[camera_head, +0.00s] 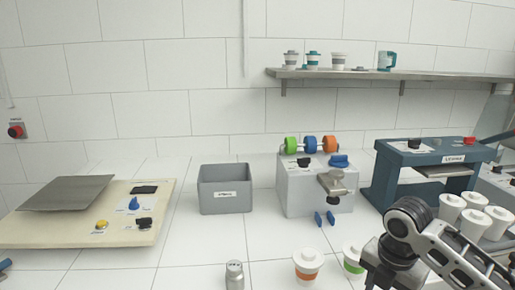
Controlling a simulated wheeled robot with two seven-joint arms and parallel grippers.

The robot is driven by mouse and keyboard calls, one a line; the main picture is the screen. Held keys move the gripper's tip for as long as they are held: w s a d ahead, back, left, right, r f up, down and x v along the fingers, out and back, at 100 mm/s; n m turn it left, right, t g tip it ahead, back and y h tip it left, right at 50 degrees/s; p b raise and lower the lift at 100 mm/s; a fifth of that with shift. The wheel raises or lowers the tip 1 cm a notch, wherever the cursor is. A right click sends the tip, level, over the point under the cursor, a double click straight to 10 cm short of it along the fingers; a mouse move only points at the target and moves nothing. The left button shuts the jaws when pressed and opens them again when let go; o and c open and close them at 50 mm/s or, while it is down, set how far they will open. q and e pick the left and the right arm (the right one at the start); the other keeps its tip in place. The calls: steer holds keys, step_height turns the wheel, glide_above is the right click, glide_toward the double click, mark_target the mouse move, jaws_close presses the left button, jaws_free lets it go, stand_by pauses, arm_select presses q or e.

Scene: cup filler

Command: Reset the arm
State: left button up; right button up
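My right arm (440,250) comes in from the lower right, white and dark grey, in front of several white cups. Its dark end (378,270) points down near the bottom edge, next to the green-banded cup (352,259). The fingertips are not clearly seen, so I cannot tell whether that gripper is open or shut, or whether it holds anything. My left arm and gripper are not in view.
An orange-banded cup (307,265) and a metal canister (235,274) stand at the front. Behind are a grey bin (225,203), a grey machine (298,193), a blue machine (381,184) and a cream panel (80,232). A shelf (440,75) holds cups. White counter lies clear between.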

steer(key=s+a+f+m+t+y, duration=0.2)
steer(key=s+a+f+m, duration=0.75)
steer(key=s+m, duration=0.2)
steer(key=s+d+m+t+h, duration=0.1)
steer(key=s+d+m, duration=0.3)
steer(key=s+m, duration=0.8)
steer(key=w+a+f+t+y, duration=0.2)
steer(key=w+a+f+t, duration=0.3)
steer(key=f, duration=0.4)
steer(key=shift+w+a+f+t, duration=0.15)
steer(key=shift+w+f+t, duration=0.15)
steer(key=shift+w+t, duration=0.35)
steer(key=shift+s, duration=0.1)
steer(key=shift+c, duration=0.3)
